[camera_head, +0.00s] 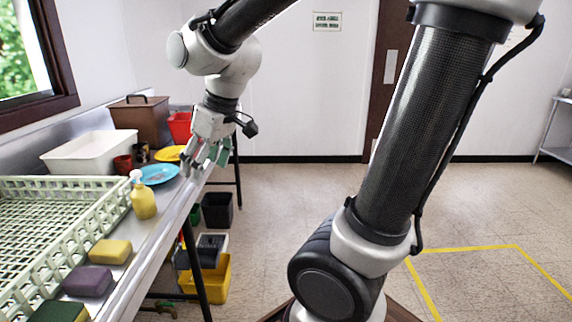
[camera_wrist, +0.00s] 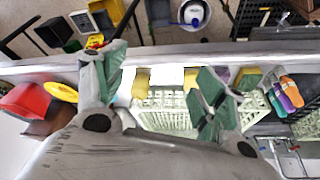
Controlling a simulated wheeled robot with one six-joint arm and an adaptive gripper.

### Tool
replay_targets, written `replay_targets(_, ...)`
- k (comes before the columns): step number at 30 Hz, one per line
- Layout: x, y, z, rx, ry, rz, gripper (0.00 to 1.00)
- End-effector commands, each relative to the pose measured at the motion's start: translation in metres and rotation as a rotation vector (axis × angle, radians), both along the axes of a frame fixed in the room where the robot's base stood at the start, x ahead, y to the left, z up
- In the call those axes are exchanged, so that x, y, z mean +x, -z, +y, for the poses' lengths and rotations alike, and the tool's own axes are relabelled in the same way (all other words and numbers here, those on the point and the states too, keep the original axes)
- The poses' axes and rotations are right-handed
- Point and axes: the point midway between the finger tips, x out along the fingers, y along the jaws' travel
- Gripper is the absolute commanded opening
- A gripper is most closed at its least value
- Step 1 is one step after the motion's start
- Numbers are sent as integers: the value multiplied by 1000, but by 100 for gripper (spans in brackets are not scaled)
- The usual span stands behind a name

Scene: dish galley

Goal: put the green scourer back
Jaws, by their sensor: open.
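The green scourer (camera_head: 60,312), dark green on top with a yellow side, lies on the metal counter at the lower left, partly cut off by the frame edge. A purple sponge (camera_head: 88,281) and a yellow sponge (camera_head: 110,251) lie behind it in a row along the counter's front strip. My gripper (camera_head: 207,157) is at the far end of the counter, near the plates and well away from the scourer. Its fingers, with green pads, are spread with nothing held between them; they also show in the wrist view (camera_wrist: 162,80). Which yellow pieces there are sponges is unclear.
A pale green rack (camera_head: 60,215) fills the near counter. A yellow soap bottle (camera_head: 143,200), blue plate (camera_head: 158,174), yellow plate (camera_head: 168,154) and white tub (camera_head: 92,150) stand farther along. Bins, including a yellow one (camera_head: 215,280), stand below. Floor to the right is open.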

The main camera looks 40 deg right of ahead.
Motion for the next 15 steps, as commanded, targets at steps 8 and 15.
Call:
replay_targets(8,-115,-15,-113,-9,413,0,71)
replay_targets(15,-141,-13,-128,-15,500,4,71)
